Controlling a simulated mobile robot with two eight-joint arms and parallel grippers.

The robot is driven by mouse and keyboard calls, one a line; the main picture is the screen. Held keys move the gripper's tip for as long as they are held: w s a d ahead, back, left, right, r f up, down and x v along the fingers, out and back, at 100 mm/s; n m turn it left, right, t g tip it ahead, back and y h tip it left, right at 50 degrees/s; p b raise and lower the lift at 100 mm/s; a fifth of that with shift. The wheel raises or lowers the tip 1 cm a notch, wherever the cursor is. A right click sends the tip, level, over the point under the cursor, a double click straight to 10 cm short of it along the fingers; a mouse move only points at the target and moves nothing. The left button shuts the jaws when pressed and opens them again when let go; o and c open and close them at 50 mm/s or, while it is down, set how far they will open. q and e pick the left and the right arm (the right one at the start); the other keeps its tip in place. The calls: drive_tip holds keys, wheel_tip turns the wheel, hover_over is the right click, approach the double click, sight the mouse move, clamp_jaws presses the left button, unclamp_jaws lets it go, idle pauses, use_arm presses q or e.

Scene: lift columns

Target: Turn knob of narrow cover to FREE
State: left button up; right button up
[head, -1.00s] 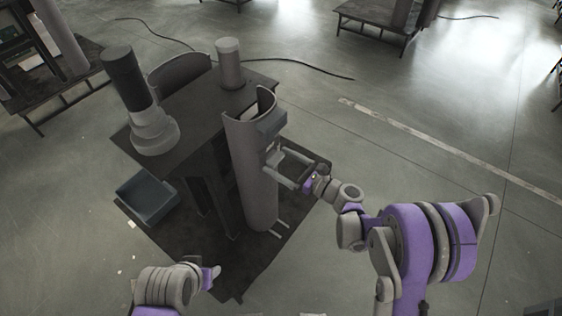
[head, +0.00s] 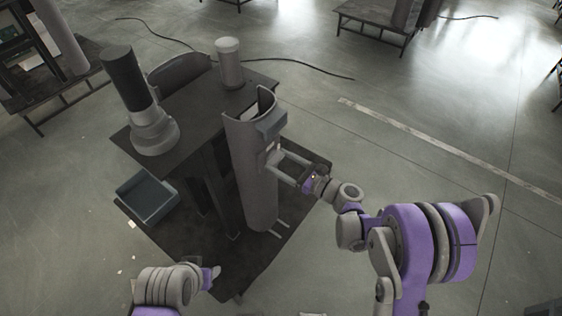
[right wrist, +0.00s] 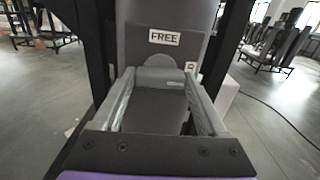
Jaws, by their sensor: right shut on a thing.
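The narrow cover (head: 252,190) is a tall, grey, curved shell standing upright at the table's near right side. Its front also fills the upper middle of the right wrist view (right wrist: 135,18), where a FREE label (right wrist: 164,37) sits above the grey knob (right wrist: 158,76). My right gripper (head: 276,158) is at the cover's upper front. In the right wrist view its two fingers (right wrist: 158,82) are on either side of the knob, shut on it. A second small label at the knob's right is partly hidden. My left gripper (head: 213,276) is low at left, away from the cover; its jaws are unclear.
A dark table (head: 190,110) carries a dark-topped column (head: 128,85), a short pale cylinder (head: 229,65) and a wide curved cover (head: 180,69) at the back. An open grey tray (head: 148,199) is at the left. A cable lies on the floor behind. Floor at right is clear.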

drive_tip(key=n+b, duration=0.1)
drive_tip(key=n, duration=0.7)
drive_tip(key=shift+n, duration=0.3)
drive_tip(key=n, duration=0.4)
drive_tip(key=shift+n, duration=0.3)
drive_tip(key=n, duration=0.4)
drive_tip(key=shift+n, duration=0.3)
drive_tip(key=o, duration=1.3)
drive_tip(key=v, duration=1.1)
